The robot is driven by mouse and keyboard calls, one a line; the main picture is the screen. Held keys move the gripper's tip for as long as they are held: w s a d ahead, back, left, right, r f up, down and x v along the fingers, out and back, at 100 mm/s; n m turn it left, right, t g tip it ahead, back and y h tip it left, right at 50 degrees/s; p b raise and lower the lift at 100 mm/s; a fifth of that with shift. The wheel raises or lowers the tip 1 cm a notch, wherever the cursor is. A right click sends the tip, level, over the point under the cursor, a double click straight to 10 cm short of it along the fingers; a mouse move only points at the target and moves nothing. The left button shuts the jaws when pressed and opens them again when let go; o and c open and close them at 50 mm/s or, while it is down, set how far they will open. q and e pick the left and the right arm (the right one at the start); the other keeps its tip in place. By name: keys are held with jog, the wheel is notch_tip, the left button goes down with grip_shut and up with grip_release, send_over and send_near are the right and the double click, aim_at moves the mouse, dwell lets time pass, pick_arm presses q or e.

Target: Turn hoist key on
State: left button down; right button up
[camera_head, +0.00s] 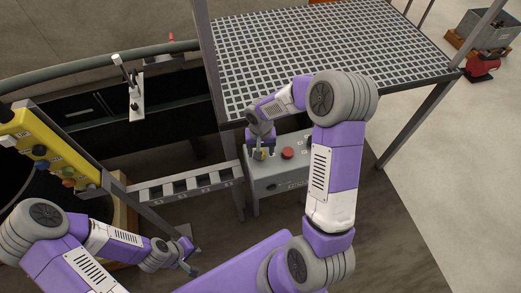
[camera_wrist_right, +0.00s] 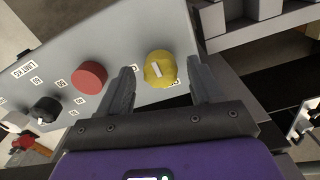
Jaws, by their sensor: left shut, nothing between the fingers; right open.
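A grey control box (camera_head: 264,185) stands under the grating platform; its sloped panel fills the upper left of the right wrist view (camera_wrist_right: 120,40). On it is a round yellow knob (camera_wrist_right: 154,76) with a pale bar across its face. The knob also shows in the head view (camera_head: 258,155). My right gripper (camera_wrist_right: 163,66) is open, its fingers on either side of the yellow knob; I cannot tell whether they touch it. In the head view my right gripper (camera_head: 262,150) partly covers the knob. My left gripper (camera_head: 188,264) is shut and empty, low at the left, away from the box.
A red button (camera_wrist_right: 89,76) and a black knob (camera_wrist_right: 46,109) sit beside the yellow one. The grating platform (camera_head: 330,45) overhangs the box. A grey slotted rail (camera_head: 185,186) runs left from it, and a yellow panel (camera_head: 45,142) stands at the left. Open floor lies right.

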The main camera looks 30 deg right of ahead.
jog(key=c, duration=1)
jog(key=shift+c, duration=0.2)
jog(key=shift+n, duration=0.3)
jog(key=n, duration=0.3)
jog(key=shift+n, duration=0.4)
jog(key=n+p, duration=0.1)
jog(key=n, duration=0.3)
jog(key=shift+n, duration=0.3)
jog(key=n+p, duration=0.1)
jog(key=n, duration=0.3)
jog(key=shift+n+p, duration=0.75)
jog(key=shift+n, duration=1.75)
